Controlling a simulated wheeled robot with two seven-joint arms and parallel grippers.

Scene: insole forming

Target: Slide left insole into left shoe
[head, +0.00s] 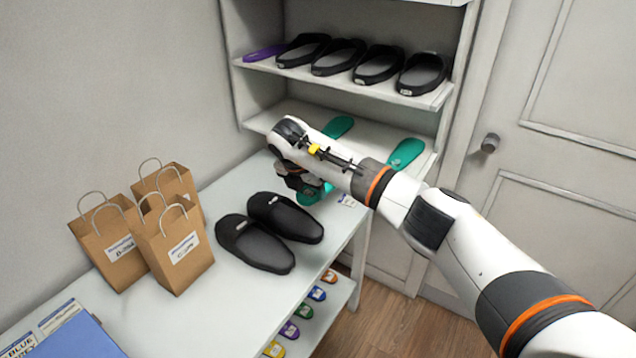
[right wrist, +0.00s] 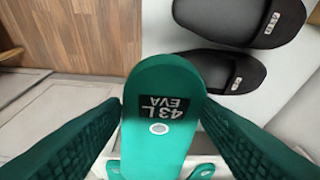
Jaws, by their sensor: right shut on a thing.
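A teal insole (head: 312,196) is held in my right gripper (head: 300,186) at the far end of the table, beyond the shoes. In the right wrist view the insole (right wrist: 165,75) carries a black label reading "43 L EVA" and lies between the two dark green fingers. Two black slip-on shoes stand side by side on the table: a nearer one (head: 256,245) and a farther one (head: 287,216). I cannot tell which is the left shoe. Both also show in part at the upper right of the right wrist view (right wrist: 252,20). My left gripper is out of view.
Paper bags (head: 177,245) stand at the table's left. A blue box (head: 70,338) lies at the near left. Behind, a shelf unit (head: 340,78) holds black shoes, a purple insole and teal insoles (head: 405,153). Small coloured items lie on a shelf below the table.

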